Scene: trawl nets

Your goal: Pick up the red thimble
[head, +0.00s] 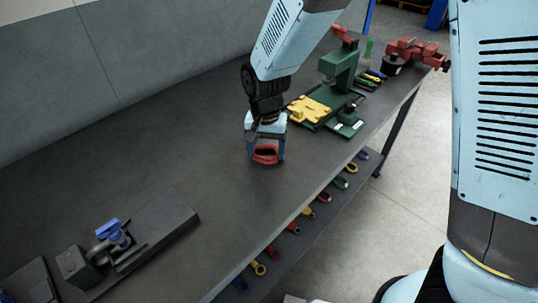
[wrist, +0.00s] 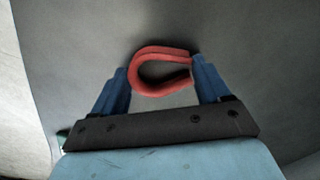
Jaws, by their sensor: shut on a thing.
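The red thimble is a thick red U-shaped loop (wrist: 148,56) between the two blue fingers of my gripper (wrist: 162,82) in the wrist view. The gripper is shut on it, with a finger at each side. In the head view the red thimble (head: 265,155) shows at the lower end of my gripper (head: 266,150), over the dark bench top. I cannot tell whether the thimble touches the bench or is just above it.
The dark bench (head: 170,160) is mostly clear around the gripper. A green press (head: 341,65) and a yellow block (head: 309,109) stand behind right, with a red vise (head: 412,50) farther off. A blue-topped fixture (head: 112,232) is front left.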

